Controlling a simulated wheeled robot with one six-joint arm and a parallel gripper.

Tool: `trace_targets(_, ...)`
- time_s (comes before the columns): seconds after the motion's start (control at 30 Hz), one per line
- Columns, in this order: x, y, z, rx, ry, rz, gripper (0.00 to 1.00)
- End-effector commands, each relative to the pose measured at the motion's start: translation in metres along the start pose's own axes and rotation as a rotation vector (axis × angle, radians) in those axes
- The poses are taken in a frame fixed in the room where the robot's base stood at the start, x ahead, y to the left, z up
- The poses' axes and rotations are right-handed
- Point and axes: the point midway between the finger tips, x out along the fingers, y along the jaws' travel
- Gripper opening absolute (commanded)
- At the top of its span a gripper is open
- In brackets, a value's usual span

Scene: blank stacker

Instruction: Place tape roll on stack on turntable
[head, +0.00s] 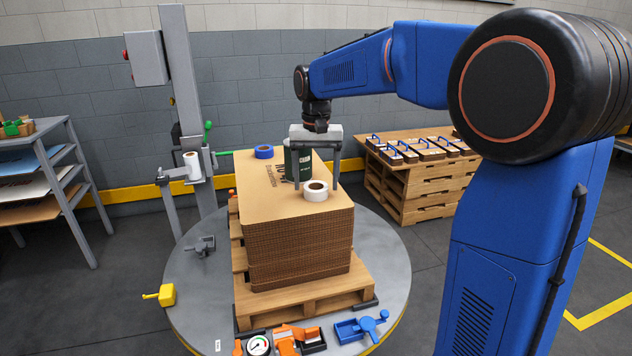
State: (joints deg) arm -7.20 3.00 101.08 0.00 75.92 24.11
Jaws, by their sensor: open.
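A stack of brown cardboard sheets (300,247) rests on a wooden pallet on the round grey turntable (388,262). A white tape roll (316,191) lies flat on top of the stack, near its front right corner. A blue tape roll (264,152) lies flat near the stack's back edge. My gripper (316,184) points down over the stack and is open. Its fingers are at either side of the white roll's rear part; I cannot tell whether they touch it. A dark green can (297,163) stands just behind, partly hidden by the left finger.
Clamps, a gauge (258,345) and a blue tool (361,326) lie along the turntable's front. A grey mast (180,85) with a film roll stands left of the stack. A wooden pallet pile (415,185) holding several blocks stands behind right. A yellow tool (166,295) is at the turntable's left edge.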

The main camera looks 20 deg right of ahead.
Motion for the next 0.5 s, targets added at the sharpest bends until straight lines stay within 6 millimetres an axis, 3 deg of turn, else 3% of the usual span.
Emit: trace_targets(0.5, -0.09, 0.0, -0.001, 0.0, 0.003, -0.001, 0.71)
